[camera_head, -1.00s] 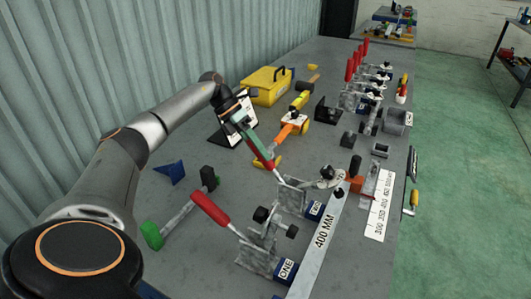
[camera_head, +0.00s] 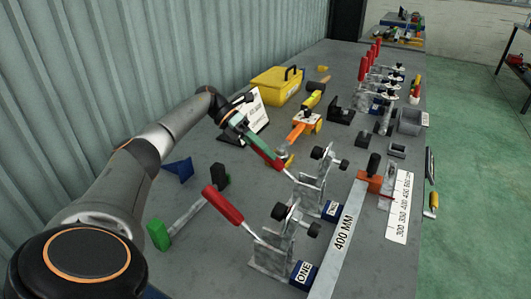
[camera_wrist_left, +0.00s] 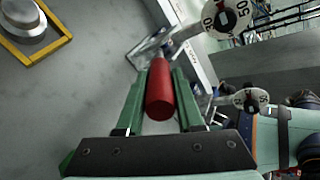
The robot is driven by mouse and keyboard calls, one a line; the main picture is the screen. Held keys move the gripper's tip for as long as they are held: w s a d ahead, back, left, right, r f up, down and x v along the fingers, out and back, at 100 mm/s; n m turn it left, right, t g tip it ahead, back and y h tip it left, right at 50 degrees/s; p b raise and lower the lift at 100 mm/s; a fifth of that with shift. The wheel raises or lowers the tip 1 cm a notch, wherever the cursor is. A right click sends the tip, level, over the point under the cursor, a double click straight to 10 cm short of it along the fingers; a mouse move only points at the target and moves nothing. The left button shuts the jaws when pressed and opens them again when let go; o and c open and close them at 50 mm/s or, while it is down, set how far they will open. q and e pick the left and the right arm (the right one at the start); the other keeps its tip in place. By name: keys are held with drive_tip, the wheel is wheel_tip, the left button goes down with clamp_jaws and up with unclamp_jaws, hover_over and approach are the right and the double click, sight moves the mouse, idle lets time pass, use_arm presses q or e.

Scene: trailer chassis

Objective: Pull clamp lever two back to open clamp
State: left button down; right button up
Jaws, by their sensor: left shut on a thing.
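Clamp two (camera_head: 311,192) is a grey metal toggle clamp beside the blue "TWO" label (camera_head: 331,209). Its red lever (camera_head: 266,153) slants back toward the wall side. Its clamp arm is raised, with the black-tipped spindle (camera_head: 341,163) off the long bar. My left gripper (camera_head: 246,135), with green fingers, is shut on the red lever. In the left wrist view the red handle (camera_wrist_left: 160,92) lies between the green fingers. Clamp one (camera_head: 277,248) stands nearer, with its own red lever (camera_head: 222,204) leaning back and the "ONE" label (camera_head: 303,273). My right gripper is out of view.
The "400 MM" bar (camera_head: 346,232) lies right of the clamps, with an orange block (camera_head: 369,184) and a number scale (camera_head: 400,207). A green-ended hammer (camera_head: 180,224) lies left. A yellow toolbox (camera_head: 276,86), an orange-handled tool (camera_head: 300,129) and more clamps (camera_head: 368,75) stand farther back.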

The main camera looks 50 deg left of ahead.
use_arm(q)
drive_tip(key=c, duration=0.5)
unclamp_jaws()
drive_tip(key=shift+c, duration=0.2)
drive_tip(key=shift+a, duration=0.1)
drive_tip(key=b+v, duration=0.1)
drive_tip(key=v, duration=0.6)
drive_tip(key=shift+a+r, duration=0.1)
drive_tip(key=shift+a, duration=0.05)
